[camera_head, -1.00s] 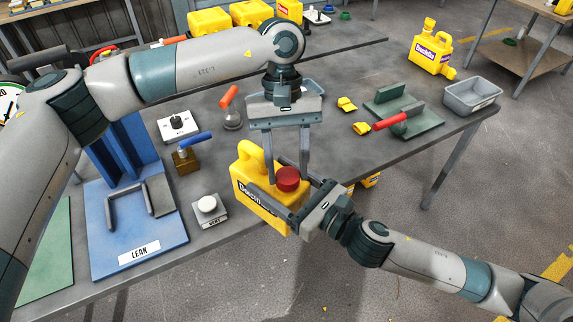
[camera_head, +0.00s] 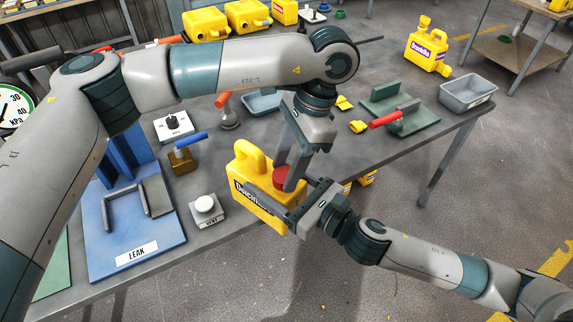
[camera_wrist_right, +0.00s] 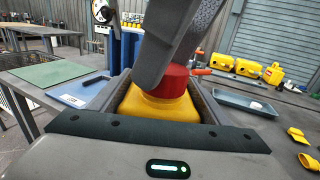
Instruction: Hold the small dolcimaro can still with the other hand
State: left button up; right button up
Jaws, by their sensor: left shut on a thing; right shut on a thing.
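My right gripper (camera_head: 278,188) is shut on the can body, with one finger along each side. My left gripper (camera_head: 288,180) reaches down from above and is shut on the red cap. In the right wrist view, the yellow can top (camera_wrist_right: 157,108) sits between my right fingers, and the red cap (camera_wrist_right: 172,82) is partly hidden behind a dark left finger.
A blue LEAK stand (camera_head: 122,235) is at the left, beside a white-button box (camera_head: 208,210) and a blue-handled valve (camera_head: 187,155). A green clamp plate (camera_head: 405,120) and grey bin (camera_head: 468,93) are at the right. Several yellow cans (camera_head: 248,15) stand behind.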

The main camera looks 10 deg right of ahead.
pick_arm(q)
jog(key=shift+w, duration=0.1)
jog(key=o, duration=1)
jog(key=shift+r, duration=2.25)
jog(key=shift+n, duration=0.4)
jog(key=shift+c, duration=0.4)
